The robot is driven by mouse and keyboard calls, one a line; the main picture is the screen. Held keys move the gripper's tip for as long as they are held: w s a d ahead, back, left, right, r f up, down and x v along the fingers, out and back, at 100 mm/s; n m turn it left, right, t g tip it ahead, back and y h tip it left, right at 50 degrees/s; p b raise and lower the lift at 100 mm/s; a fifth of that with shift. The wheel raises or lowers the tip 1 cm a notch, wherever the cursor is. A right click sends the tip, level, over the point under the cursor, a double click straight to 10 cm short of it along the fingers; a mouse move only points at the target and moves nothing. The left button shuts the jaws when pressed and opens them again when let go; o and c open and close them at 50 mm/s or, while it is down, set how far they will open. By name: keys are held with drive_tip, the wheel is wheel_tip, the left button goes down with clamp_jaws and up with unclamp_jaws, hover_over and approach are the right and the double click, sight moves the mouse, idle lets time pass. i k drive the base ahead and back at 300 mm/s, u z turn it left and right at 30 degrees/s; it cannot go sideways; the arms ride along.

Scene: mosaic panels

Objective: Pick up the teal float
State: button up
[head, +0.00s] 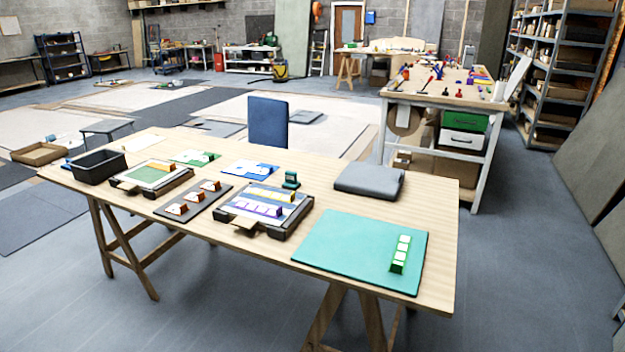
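A small dark teal object with a raised handle-like top, which looks like the teal float (291,181), stands on the wooden table (440,232) near its far side. It sits between a mosaic panel tray and a folded grey cloth or pad, apart from both. It is small in the picture, so its fine shape is hard to tell. My gripper is not in view.
The grey pad (369,180) lies right of the float. A teal mat (340,240) with green-and-white tiles (400,254) lies front right. A dark panel tray (277,231), a tile strip (170,212), and a black bin (98,167) lie left. A blue chair (267,121) stands behind.

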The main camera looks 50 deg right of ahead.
sight(290, 182)
drive_tip(key=u, duration=0.75)
drive_tip(key=k, duration=0.1)
drive_tip(key=z, duration=2.25)
drive_tip(key=k, duration=0.95)
drive_tip(key=u, duration=0.15)
drive_tip(key=i, duration=0.7)
drive_tip(key=z, duration=0.05)
